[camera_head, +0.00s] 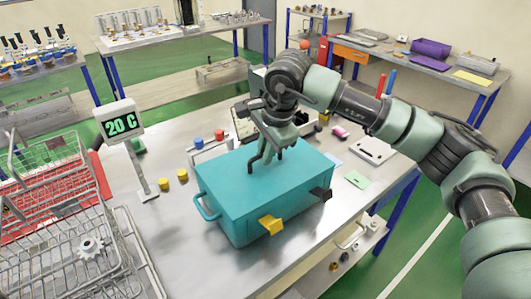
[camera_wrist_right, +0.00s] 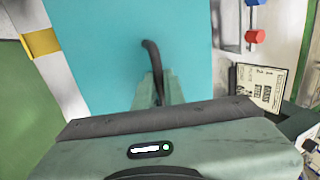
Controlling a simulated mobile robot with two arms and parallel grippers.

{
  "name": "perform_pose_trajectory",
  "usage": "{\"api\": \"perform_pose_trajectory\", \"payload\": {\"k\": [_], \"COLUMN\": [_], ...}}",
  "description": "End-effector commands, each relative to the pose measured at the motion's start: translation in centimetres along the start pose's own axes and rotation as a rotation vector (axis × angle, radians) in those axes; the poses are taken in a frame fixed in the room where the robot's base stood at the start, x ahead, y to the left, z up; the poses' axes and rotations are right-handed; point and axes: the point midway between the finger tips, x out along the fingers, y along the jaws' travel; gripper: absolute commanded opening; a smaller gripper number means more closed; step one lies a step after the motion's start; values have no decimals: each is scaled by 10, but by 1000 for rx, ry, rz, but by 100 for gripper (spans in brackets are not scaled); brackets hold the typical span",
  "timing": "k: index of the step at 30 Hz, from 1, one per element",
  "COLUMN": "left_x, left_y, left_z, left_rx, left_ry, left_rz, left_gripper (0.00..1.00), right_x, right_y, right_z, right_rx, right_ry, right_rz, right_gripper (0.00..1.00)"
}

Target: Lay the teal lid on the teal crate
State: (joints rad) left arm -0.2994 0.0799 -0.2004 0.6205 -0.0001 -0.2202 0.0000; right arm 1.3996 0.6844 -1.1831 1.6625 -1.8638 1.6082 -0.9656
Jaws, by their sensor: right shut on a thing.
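The teal crate (camera_head: 240,225) stands on the metal table in the head view, with a teal loop handle at its left end. The teal lid (camera_head: 225,178) covers its top, and I see no clear gap between them. The lid fills much of the right wrist view (camera_wrist_right: 100,60). My right gripper (camera_head: 277,150) is above the lid, shut on its dark bent handle (camera_head: 255,160). In the right wrist view the handle (camera_wrist_right: 152,58) runs between the fingers (camera_wrist_right: 158,92). My left gripper is not in view.
A yellow latch (camera_head: 270,224) and a black latch (camera_head: 321,194) stick out from the crate's front. A display reading 20 C (camera_head: 120,122) and yellow caps (camera_head: 182,176) stand left of it. Wire baskets (camera_head: 60,220) fill the left. A green card (camera_head: 356,179) lies at right.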

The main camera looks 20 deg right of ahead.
Motion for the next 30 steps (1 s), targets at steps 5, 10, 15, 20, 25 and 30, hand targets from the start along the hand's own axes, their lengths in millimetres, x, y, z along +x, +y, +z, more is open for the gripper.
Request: {"api": "perform_pose_trajectory", "payload": {"k": [5,10,15,20,25,30], "left_x": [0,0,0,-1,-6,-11], "left_y": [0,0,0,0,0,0], "left_z": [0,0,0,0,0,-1], "left_rx": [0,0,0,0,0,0], "left_ry": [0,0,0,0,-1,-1], "left_rz": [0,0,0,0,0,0], "left_gripper": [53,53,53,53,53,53], "right_x": [1,1,1,-1,-11,-24], "right_y": [1,1,1,1,0,0], "right_z": [0,0,0,0,0,0], "right_rx": [0,0,0,0,0,-1], "right_ry": [0,0,0,0,0,0], "right_rz": [2,2,2,2,1,0], "right_gripper": [0,36,36,36,36,36]}}
